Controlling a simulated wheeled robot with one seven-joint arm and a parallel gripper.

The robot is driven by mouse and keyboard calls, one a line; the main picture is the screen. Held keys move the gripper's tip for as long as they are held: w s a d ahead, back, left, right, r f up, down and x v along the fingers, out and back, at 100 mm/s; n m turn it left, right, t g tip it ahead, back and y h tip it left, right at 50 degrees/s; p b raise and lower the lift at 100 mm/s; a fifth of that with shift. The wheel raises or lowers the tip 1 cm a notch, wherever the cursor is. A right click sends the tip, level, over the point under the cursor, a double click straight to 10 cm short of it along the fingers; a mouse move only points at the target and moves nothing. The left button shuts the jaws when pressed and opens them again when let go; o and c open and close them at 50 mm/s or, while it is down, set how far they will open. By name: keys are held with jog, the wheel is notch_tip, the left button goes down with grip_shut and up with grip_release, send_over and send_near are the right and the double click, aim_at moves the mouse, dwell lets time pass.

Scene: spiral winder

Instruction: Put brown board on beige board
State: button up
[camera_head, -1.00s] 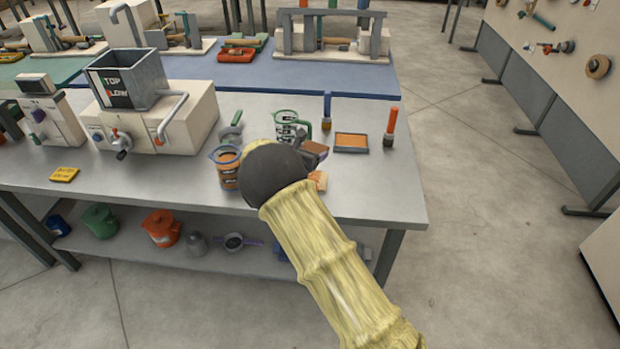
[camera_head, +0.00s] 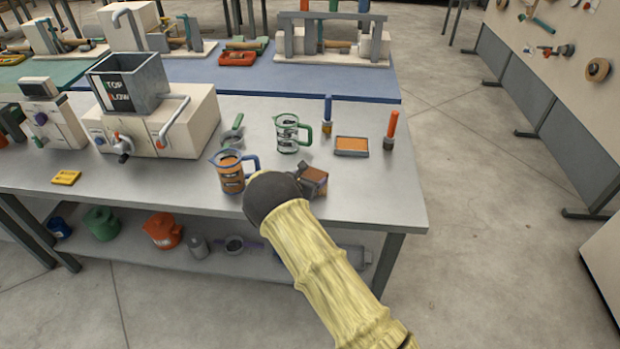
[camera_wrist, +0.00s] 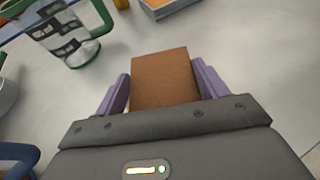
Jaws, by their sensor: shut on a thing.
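The brown board (camera_wrist: 163,78) is between the two purple fingers of my gripper (camera_wrist: 162,90) in the wrist view. In the head view the brown board (camera_head: 315,174) shows just right of my dark wrist, near the front edge of the grey table. A small orange-tan patch, which looks like the beige board (camera_head: 311,190), shows right under or just in front of it. Most of that piece is hidden by the brown board and my wrist. I cannot tell whether the two boards touch. The beige board is not visible in the wrist view.
An orange-filled measuring jug (camera_head: 229,172) stands close left of my wrist. A clear green-handled jug (camera_head: 287,134) stands behind. An orange tray (camera_head: 352,146) and an orange-handled tool (camera_head: 390,130) are at the back right. The table's right front corner is clear.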

jog(key=shift+f, duration=0.15)
jog(key=shift+f, duration=0.1)
jog(key=shift+f, duration=0.1)
jog(key=o, duration=1)
jog(key=shift+c, duration=0.2)
jog(key=shift+r, duration=0.25)
jog(key=b+v, duration=0.1)
jog(key=v, duration=1.1)
jog(key=shift+f, duration=0.1)
